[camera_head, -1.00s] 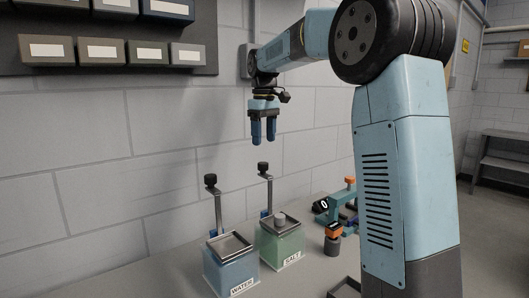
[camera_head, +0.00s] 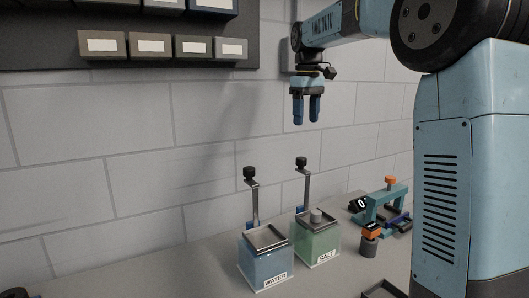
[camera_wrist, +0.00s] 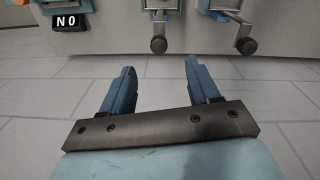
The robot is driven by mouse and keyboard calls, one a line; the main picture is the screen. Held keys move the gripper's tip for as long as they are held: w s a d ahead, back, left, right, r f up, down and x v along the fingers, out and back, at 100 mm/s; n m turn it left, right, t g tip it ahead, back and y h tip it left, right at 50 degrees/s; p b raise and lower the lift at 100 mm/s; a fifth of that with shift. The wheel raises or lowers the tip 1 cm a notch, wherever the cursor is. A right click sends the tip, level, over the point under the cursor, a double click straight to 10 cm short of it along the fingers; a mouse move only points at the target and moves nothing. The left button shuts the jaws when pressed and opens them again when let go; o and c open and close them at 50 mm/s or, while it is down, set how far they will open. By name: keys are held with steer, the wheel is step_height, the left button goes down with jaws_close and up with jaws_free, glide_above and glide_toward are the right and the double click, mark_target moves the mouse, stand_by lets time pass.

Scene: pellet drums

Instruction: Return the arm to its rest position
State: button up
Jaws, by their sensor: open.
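My gripper (camera_head: 306,110) hangs in the air with its fingers pointing down, in front of the block wall and above the two labelled containers. Its blue fingers are apart with nothing between them; the wrist view also shows the empty gripper (camera_wrist: 158,75). My light blue arm comes in from the right in the head view. The blue WATER container (camera_head: 266,265) and the green SALT container (camera_head: 318,244) stand on the bench below. Each has an upright metal lever with a black knob behind it. A small grey round piece shows at the top of the SALT container.
A teal and orange device (camera_head: 385,208) with a small dark display stands right of the containers. A dark orange-topped cylinder (camera_head: 370,243) stands before it, and a dark tray (camera_head: 383,289) lies nearer. Labelled bins (camera_head: 161,46) hang on the wall at upper left. The bench's left side is mostly clear.

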steer(key=s+d+f+m+t, duration=0.1)
steer(key=s+f+m, duration=0.1)
steer(key=s, duration=0.7)
steer(key=s+d+f+m+t, duration=0.2)
steer(key=s, duration=0.8)
steer(key=s+d+f+m+t, duration=0.2)
steer(key=s+f+m, duration=0.1)
steer(key=s+f, duration=0.8)
steer(key=s, duration=0.2)
steer(key=shift+s+f, duration=0.2)
steer(key=shift+s, duration=0.1)
